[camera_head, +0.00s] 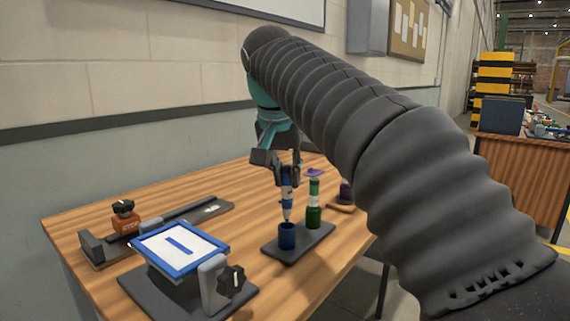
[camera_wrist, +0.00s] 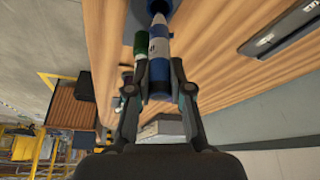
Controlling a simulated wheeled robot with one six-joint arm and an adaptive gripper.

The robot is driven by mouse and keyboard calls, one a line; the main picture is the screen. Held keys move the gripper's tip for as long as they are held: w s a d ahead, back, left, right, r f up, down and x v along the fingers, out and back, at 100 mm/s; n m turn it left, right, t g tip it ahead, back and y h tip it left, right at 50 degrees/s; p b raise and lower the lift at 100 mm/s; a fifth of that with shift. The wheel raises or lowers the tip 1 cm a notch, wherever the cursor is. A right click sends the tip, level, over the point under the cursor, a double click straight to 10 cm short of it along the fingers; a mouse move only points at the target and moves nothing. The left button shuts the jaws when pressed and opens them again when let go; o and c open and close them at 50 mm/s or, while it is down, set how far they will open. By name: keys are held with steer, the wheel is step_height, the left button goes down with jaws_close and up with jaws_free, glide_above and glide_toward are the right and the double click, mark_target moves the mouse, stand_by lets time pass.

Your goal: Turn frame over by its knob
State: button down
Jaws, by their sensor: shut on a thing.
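The frame (camera_head: 205,244) is a white panel with a blue border and a blue bar in its middle. It lies face up on a dark stand at the front left of the table. Its dark knob (camera_head: 232,279) sticks out beside a grey post at its right front corner. My gripper (camera_head: 285,172) is away from the knob, to the right and farther back. It is shut on a blue and white marker-like roller (camera_head: 287,203), held upright with its tip over a blue cup (camera_head: 287,237). The roller also shows between the fingers in the wrist view (camera_wrist: 159,72).
A green roller (camera_head: 314,205) stands in a holder beside the blue cup, on the same dark base (camera_head: 290,253). A dark rail (camera_head: 175,218) and an orange block with a black knob (camera_head: 125,218) lie at the left.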

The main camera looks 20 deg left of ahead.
mark_target(285, 189)
steer(key=shift+f+b, duration=1.2)
steer(key=shift+f, duration=1.05)
steer(key=shift+f+p, duration=0.1)
steer(key=shift+p, duration=0.2)
steer(key=c, duration=0.5)
jaws_free()
steer(key=shift+s, duration=0.1)
steer(key=shift+r+p, duration=1.4)
steer(key=shift+r, duration=2.6)
